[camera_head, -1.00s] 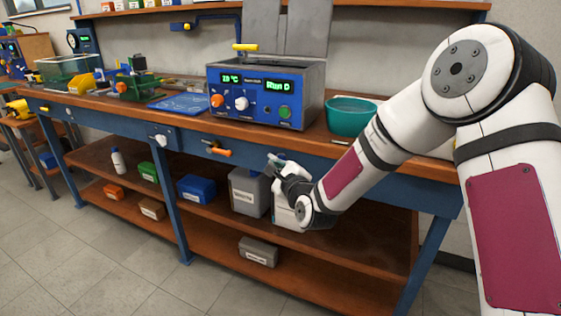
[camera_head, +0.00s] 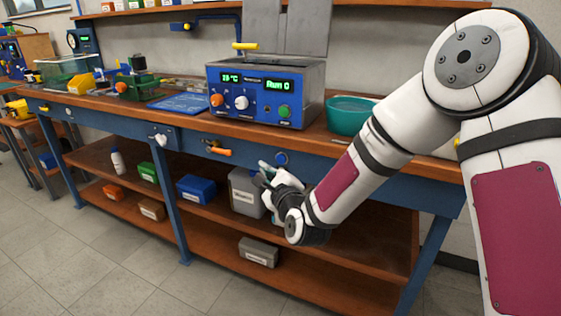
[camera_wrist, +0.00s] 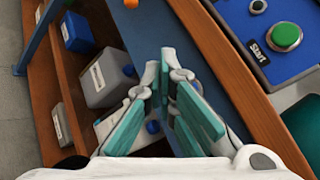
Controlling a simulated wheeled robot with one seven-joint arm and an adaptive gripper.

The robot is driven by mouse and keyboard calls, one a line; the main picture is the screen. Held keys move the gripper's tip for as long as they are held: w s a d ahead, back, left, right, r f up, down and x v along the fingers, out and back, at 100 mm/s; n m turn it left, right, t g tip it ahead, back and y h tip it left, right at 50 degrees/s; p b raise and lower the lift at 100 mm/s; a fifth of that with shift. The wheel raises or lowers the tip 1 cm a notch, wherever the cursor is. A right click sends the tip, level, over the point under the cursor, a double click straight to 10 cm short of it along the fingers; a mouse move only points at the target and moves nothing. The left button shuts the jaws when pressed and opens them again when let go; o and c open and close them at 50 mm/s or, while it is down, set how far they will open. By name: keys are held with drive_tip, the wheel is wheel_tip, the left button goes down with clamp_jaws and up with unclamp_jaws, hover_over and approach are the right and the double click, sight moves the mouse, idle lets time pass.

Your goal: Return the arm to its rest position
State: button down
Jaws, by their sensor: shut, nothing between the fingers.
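My gripper (camera_head: 264,170) is in front of the bench's blue front rail, below the control box. In the wrist view my gripper (camera_wrist: 160,75) has its teal-padded fingers shut, with nothing held between them. My white arm (camera_head: 345,175) reaches in from the right of the head view, bent at the elbow and sloping down to the left. The gripper is clear of the bench, in front of the upper shelf, and hides part of a grey canister (camera_head: 243,190).
The wooden bench (camera_head: 335,143) carries the blue control box (camera_head: 268,92) and a teal bowl (camera_head: 348,115). An orange-ended handle (camera_head: 217,150) and a blue knob (camera_head: 282,158) sit on the front rail. Several boxes stand on the shelves. The floor (camera_head: 90,265) in front is clear.

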drive_tip(key=shift+s+a, duration=0.15)
drive_tip(key=shift+s, duration=0.4)
drive_tip(key=s+d+r+n+g+h, duration=0.35)
drive_tip(key=s+d+n, duration=0.35)
drive_tip(key=s+d, duration=0.3)
drive_tip(key=s+d+r+n+g+h, duration=0.25)
drive_tip(key=s+d+n+g, duration=0.25)
drive_tip(key=s+d+n, duration=0.4)
drive_tip(key=s+d+n+g+h, duration=0.1)
drive_tip(key=s+d+n+g, duration=0.3)
drive_tip(key=s, duration=1)
drive_tip(key=s+d+n+g+h, duration=0.15)
drive_tip(key=s+d, duration=0.35)
drive_tip(key=s, duration=0.8)
wheel_tip(320, 180, up, 28)
drive_tip(key=t+p, duration=0.2)
drive_tip(key=p, duration=2.3)
drive_tip(key=shift+s+d+t+y, duration=0.3)
drive_tip(key=shift+s+t+y, duration=0.1)
drive_tip(key=shift+y, duration=0.05)
